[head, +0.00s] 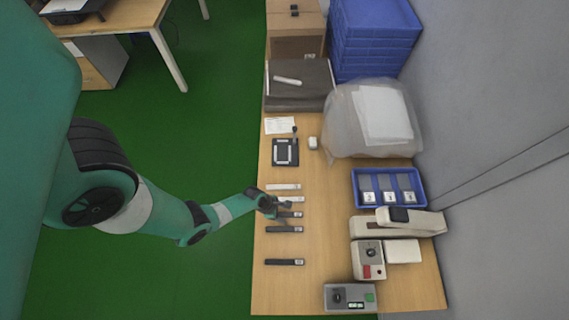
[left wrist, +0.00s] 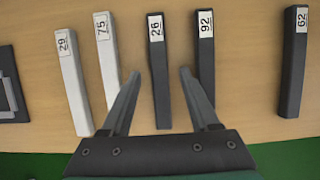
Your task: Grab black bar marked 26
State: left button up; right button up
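The black bar marked 26 (left wrist: 159,85) lies on the table in the middle of the left wrist view, its white label at the far end. In the head view it is the uppermost black bar (head: 292,215), partly hidden by my gripper. My left gripper (left wrist: 160,72) is open and empty; it also shows in the head view (head: 283,205). Its fingers appear on either side of bar 26, apart from it. The right finger overlaps the lower part of the black bar marked 92 (left wrist: 204,60). I cannot tell how high the fingertips are. My right gripper is not in view.
White bars marked 29 (left wrist: 73,85) and 75 (left wrist: 107,60) lie to the left, and black bar 62 (left wrist: 293,65) to the right. A blue tray (head: 357,193), a beige device (head: 395,225) and control boxes (head: 368,258) stand on the table's right side.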

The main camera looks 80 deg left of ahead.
aim_at(280, 214)
pick_arm(q)
grip_shut()
jog(key=shift+r, duration=0.1)
jog(key=shift+r, duration=0.25)
jog(key=p+v, duration=0.3)
jog(key=v, duration=0.1)
jog(key=shift+w+r, duration=0.25)
jog(key=shift+w, duration=0.1)
jog(key=s+a+r+p, duration=0.1)
jog(key=s+r+p, duration=0.7)
jog(key=s+p, duration=0.3)
jog(key=shift+s+a, duration=0.4)
jog(key=shift+s, duration=0.55)
